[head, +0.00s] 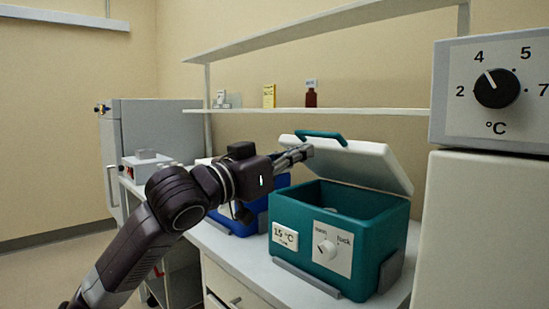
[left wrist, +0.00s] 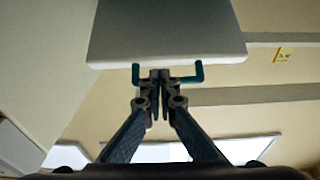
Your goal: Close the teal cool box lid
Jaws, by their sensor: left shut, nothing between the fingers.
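The teal cool box (head: 342,224) stands on the white counter, with a "15 °C" label and an open/lock dial (head: 326,248) on its front. Its white lid (head: 355,160) is tilted up and open, with a teal handle (head: 321,136) at its raised edge. My left gripper (head: 306,152) is shut and empty, at the left end of the lid near the handle. In the left wrist view the shut fingertips (left wrist: 160,75) lie between the two legs of the handle (left wrist: 198,74), below the lid (left wrist: 165,30). I cannot tell whether they touch it. My right gripper is not in view.
A blue box (head: 238,222) stands left of the teal one, partly behind my left arm. A shelf (head: 370,112) with a yellow box and a dark red bottle runs behind. A white cabinet with a temperature dial (head: 496,88) stands close on the right.

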